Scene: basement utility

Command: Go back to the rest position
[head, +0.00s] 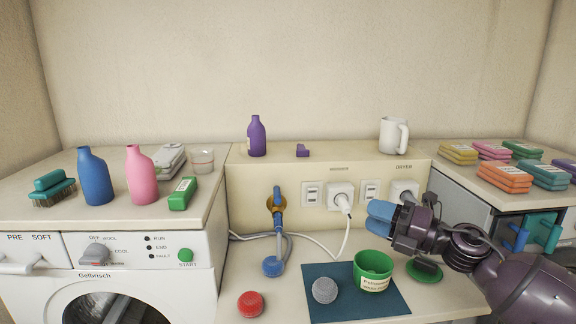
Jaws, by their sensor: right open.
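My right gripper (381,217) comes in from the right with its blue fingertips pointing left. It is open, and I see nothing between its fingers. It hangs above the green cup (375,284) on the dark teal mat (345,308), in front of the wall sockets. My left gripper does not show.
A washing machine (135,260) stands left, bottles on top.

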